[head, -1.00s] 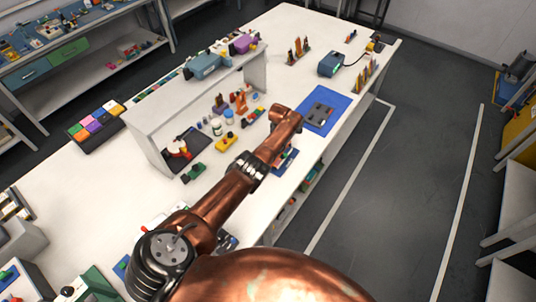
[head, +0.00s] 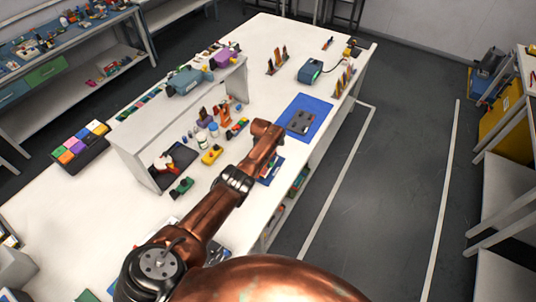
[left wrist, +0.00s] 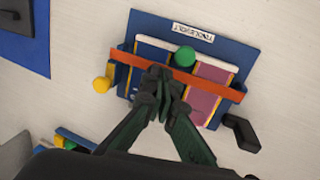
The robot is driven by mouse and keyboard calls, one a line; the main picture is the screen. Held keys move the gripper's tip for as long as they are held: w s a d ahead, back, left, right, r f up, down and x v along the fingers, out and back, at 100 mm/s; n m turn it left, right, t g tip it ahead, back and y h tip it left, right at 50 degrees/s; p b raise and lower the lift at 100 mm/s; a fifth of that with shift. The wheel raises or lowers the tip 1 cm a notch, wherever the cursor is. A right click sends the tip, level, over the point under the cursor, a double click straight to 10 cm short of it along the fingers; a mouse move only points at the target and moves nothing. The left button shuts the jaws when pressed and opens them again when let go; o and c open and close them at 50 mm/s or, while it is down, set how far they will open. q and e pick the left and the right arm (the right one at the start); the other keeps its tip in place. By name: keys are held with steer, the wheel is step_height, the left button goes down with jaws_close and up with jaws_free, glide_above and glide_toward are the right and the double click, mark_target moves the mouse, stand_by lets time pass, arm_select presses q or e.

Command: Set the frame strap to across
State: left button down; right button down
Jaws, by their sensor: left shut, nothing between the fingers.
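The blue frame (left wrist: 228,53) lies below my left gripper (left wrist: 160,86) in the left wrist view. It holds a white piece and pink-and-yellow pieces. The orange strap (left wrist: 218,88) lies across the frame from its left edge to its right edge. My left gripper is shut and empty, its tips at or just above the strap left of centre; I cannot tell whether they touch. The fingers hide part of the strap and frame. A green knob (left wrist: 185,56) sits beside the strap. In the head view the frame (head: 271,170) shows partly behind my left arm. My right gripper is out of view.
A yellow knob (left wrist: 101,84) is left of the frame and a black handle (left wrist: 241,133) right of it. A blue mat (head: 318,108) with a dark grey tray (head: 300,122) lies beyond. A raised shelf (head: 150,131) stands left. The table's right edge is close.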

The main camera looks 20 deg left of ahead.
arm_select(q)
steer(key=shift+r+p, duration=0.55)
steer(key=w+p+v, duration=0.1)
steer(key=p+v, duration=0.1)
steer(key=v, duration=0.4)
steer(key=w+p+v, duration=0.1)
steer(key=p+v, duration=0.2)
steer(key=v, duration=0.3)
steer(key=shift+w+r, duration=0.35)
steer(key=shift+r, duration=0.2)
steer(key=shift+d, duration=0.15)
